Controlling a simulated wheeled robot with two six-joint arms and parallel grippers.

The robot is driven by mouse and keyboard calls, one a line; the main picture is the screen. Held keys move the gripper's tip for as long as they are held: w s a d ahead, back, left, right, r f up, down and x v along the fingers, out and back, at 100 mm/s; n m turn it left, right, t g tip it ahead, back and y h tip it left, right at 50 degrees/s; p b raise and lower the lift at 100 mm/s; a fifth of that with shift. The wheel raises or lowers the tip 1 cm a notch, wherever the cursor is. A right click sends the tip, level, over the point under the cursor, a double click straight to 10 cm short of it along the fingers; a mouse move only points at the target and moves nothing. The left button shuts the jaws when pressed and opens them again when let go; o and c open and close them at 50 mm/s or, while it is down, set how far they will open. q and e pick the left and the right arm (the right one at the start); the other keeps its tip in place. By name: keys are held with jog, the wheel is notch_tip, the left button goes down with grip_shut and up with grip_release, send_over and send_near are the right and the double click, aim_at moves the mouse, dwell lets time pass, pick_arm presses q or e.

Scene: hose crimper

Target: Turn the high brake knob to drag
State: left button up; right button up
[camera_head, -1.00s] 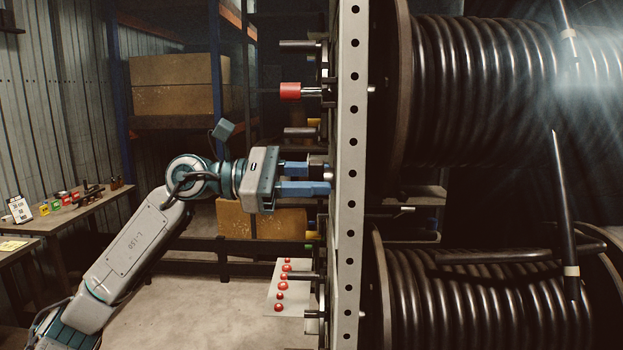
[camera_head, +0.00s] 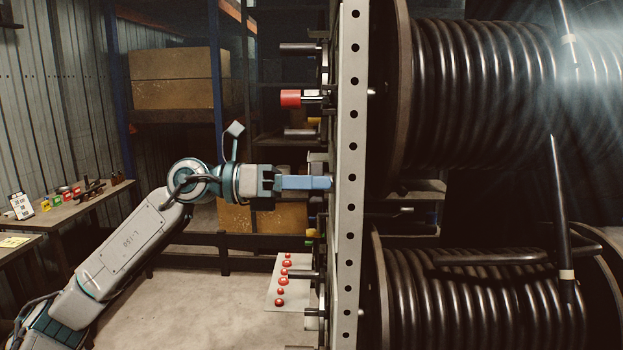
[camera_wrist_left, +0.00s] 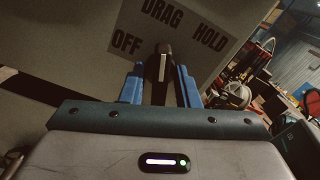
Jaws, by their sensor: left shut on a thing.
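A dark brake knob (camera_wrist_left: 162,68) with a pale mark at its tip shows in the left wrist view, in front of a plate (camera_wrist_left: 190,28) lettered OFF, DRAG and HOLD. The knob's tip points up in the picture, toward DRAG. My left gripper (camera_wrist_left: 160,88) has its two blue fingers on either side of the knob and is shut on it. In the head view my left gripper (camera_head: 318,183) reaches in level from the left at the rack's side; its fingers line up one behind the other and hide the knob. My right gripper is out of view.
The perforated rack post (camera_head: 350,180) stands just right of the fingers, with hose reels (camera_head: 480,90) beyond it. A red-ended handle (camera_head: 290,98) and dark rods stick out above. A panel with red buttons (camera_head: 283,282) lies below. A bench (camera_head: 75,205) stands at the left.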

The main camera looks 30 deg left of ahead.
pick_arm(q)
jog(key=shift+r+n, duration=0.15)
jog(key=shift+n, duration=0.75)
jog(key=o, duration=0.6)
jog(key=shift+w, duration=0.1)
